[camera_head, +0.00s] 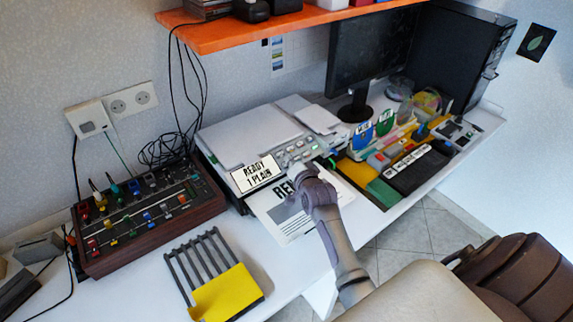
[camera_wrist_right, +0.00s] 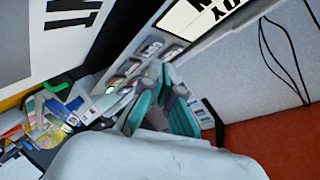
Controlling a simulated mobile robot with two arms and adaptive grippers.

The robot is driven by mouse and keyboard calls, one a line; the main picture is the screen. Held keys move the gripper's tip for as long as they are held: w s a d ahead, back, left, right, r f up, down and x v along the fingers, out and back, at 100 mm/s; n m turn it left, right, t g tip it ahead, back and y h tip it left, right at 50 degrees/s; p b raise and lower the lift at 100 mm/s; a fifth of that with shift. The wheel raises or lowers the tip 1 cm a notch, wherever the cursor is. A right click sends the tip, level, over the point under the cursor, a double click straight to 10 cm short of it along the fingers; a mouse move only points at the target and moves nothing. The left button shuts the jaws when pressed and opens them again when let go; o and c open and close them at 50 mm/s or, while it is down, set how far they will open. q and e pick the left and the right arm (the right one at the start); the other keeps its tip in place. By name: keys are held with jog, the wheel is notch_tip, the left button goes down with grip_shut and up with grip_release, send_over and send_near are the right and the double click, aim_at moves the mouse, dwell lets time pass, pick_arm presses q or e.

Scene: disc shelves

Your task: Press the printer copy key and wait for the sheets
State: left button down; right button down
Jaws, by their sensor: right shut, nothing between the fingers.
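The white printer (camera_head: 240,138) stands on the desk against the wall. Its display (camera_head: 258,175) reads "READY 1 PLAIN", and its key panel (camera_head: 298,151) is to the right of the display. My right gripper (camera_head: 326,163) is at the right front of this panel, shut and empty. In the right wrist view its teal fingertips (camera_wrist_right: 163,80) are over or close to the grey keys (camera_wrist_right: 150,50). I cannot tell whether they touch a key, and they hide part of the panel. A printed sheet (camera_head: 276,213) lies at the printer's front, partly behind my arm. My left gripper is not in view.
A control box with knobs (camera_head: 148,205) stands left of the printer. A yellow-fronted rack (camera_head: 226,292) lies near the desk's front edge. Colourful stationery (camera_head: 385,150), a monitor (camera_head: 368,45) and a black computer case (camera_head: 455,55) are at the right. An orange shelf (camera_head: 285,27) hangs above.

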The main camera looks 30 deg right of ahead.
dwell(0.3)
jog(key=shift+w+f, duration=0.2)
jog(key=shift+f, duration=0.15)
jog(key=shift+w+f+b, duration=0.2)
jog(key=shift+f+b, duration=0.2)
dwell(0.6)
jog(key=shift+r, duration=0.1)
jog(key=shift+s+r+p, duration=0.45)
jog(key=shift+r+p, duration=0.25)
jog(key=shift+p, duration=0.4)
